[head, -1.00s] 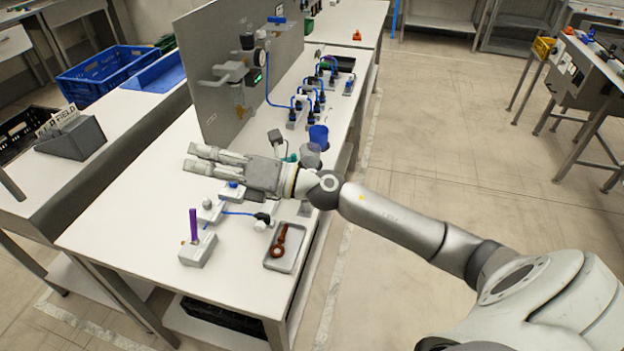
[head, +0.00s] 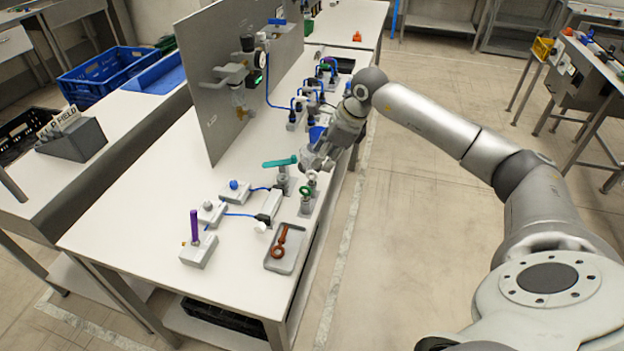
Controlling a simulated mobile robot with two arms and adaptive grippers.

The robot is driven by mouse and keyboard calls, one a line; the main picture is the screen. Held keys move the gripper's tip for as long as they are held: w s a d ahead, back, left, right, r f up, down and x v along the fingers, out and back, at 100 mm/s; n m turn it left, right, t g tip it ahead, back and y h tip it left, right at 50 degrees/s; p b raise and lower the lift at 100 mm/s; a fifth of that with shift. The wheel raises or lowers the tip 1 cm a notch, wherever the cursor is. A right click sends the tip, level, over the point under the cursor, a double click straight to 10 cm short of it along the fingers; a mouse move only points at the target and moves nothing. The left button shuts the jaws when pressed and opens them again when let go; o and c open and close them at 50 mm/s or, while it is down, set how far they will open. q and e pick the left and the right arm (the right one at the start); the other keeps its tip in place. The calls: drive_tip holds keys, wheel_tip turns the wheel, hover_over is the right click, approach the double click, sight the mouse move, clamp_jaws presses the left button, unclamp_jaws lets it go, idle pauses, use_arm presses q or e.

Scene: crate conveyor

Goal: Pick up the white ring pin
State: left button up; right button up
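The white ring pin (head: 312,177) stands near the right edge of the white workbench, its pale ring on top just below my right gripper. A green ring pin (head: 305,193) stands in front of it. My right gripper (head: 314,163) points down and left, with its fingers apart just above and behind the white ring. I see nothing held between them; part of the fingertips blends with the grey parts behind. A small gap seems to separate fingers and ring, but contact is hard to judge. My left gripper is out of view.
A teal-handled valve (head: 281,163) stands left of the gripper. A blue cup (head: 317,134) is partly hidden behind it. A grey tray (head: 285,262) holds a brown ring-ended part. A block with a purple rod (head: 195,226) stands front left. A grey upright panel (head: 215,120) lies farther back.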

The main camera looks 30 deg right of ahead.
sight(312, 171)
drive_tip(key=p+x, duration=0.1)
drive_tip(key=x, duration=0.3)
drive_tip(key=shift+w+a+f+p, duration=0.1)
drive_tip(key=shift+a+p, duration=0.1)
drive_tip(key=shift+p, duration=0.15)
drive_tip(key=p+x, duration=0.1)
drive_tip(key=x, duration=0.2)
drive_tip(key=shift+w+f, duration=0.25)
drive_tip(key=shift+f, duration=0.2)
drive_tip(key=shift+c, duration=0.2)
drive_tip(key=shift+r, duration=0.1)
clamp_jaws()
